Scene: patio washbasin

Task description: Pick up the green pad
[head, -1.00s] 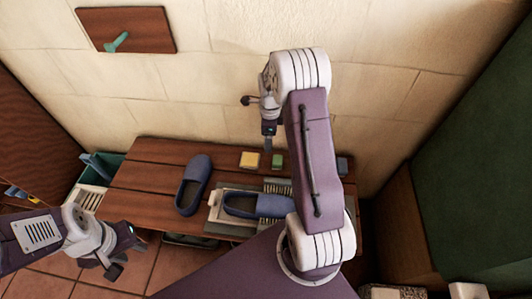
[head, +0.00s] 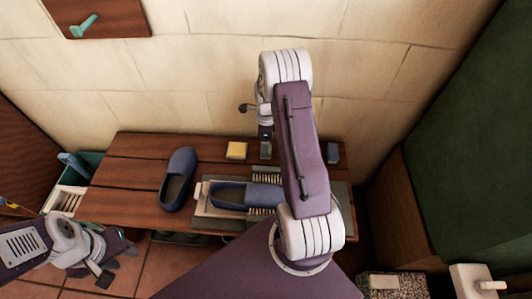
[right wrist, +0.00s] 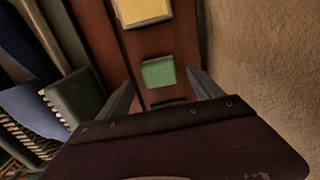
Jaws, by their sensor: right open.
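The green pad (right wrist: 158,73) lies flat on the brown slatted bench, between the spread fingertips of my right gripper in the right wrist view. My right gripper (right wrist: 162,84) is open and empty, its fingers on either side of the pad in that view; contact cannot be told. In the head view the right gripper (head: 265,146) hangs over the pad's spot near the wall and mostly hides the pad. My left gripper (head: 117,267) is at lower left, away from the bench, its jaw state unclear.
A yellow sponge (head: 236,150) lies just left of the pad; it also shows in the right wrist view (right wrist: 143,10). Blue slippers (head: 178,180) and a bristled brush (head: 266,177) are on the bench. A small blue-grey block (head: 332,152) lies right. The wall (right wrist: 265,70) is close behind.

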